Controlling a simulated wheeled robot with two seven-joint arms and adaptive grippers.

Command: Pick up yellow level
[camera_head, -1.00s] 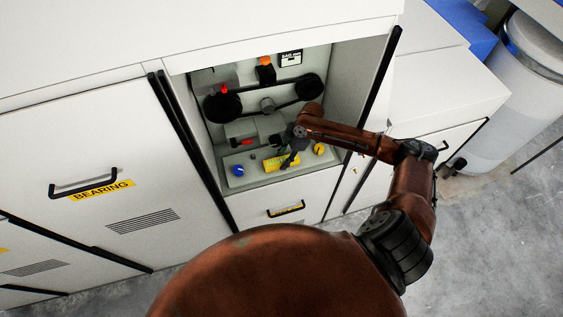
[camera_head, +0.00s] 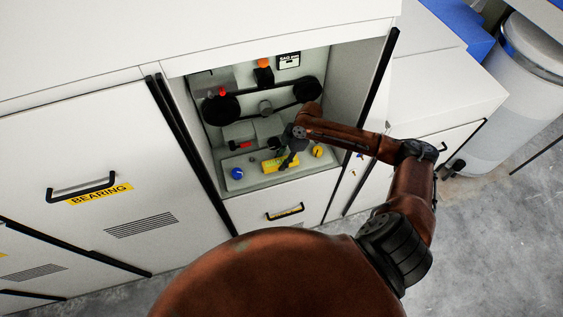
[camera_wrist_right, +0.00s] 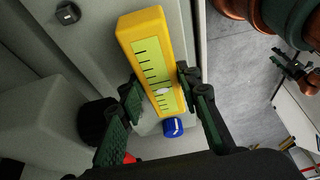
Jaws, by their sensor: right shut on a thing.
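The yellow level (camera_head: 268,165) is a bar with a pale green scale. In the head view it is at the front ledge of the open cabinet bay, partly hidden by my right gripper (camera_head: 284,157). In the right wrist view the level (camera_wrist_right: 150,52) runs lengthwise between the two dark green fingers of my right gripper (camera_wrist_right: 160,98), which is shut on it. I cannot tell whether the level still touches the ledge. My left gripper is not in view.
A blue knob (camera_head: 236,173) and a yellow knob (camera_head: 317,151) sit on either side of the level. Black pulleys (camera_head: 221,108) and a belt are behind it. The bay's side walls and the long black edge strip (camera_head: 381,90) stand close to my right arm.

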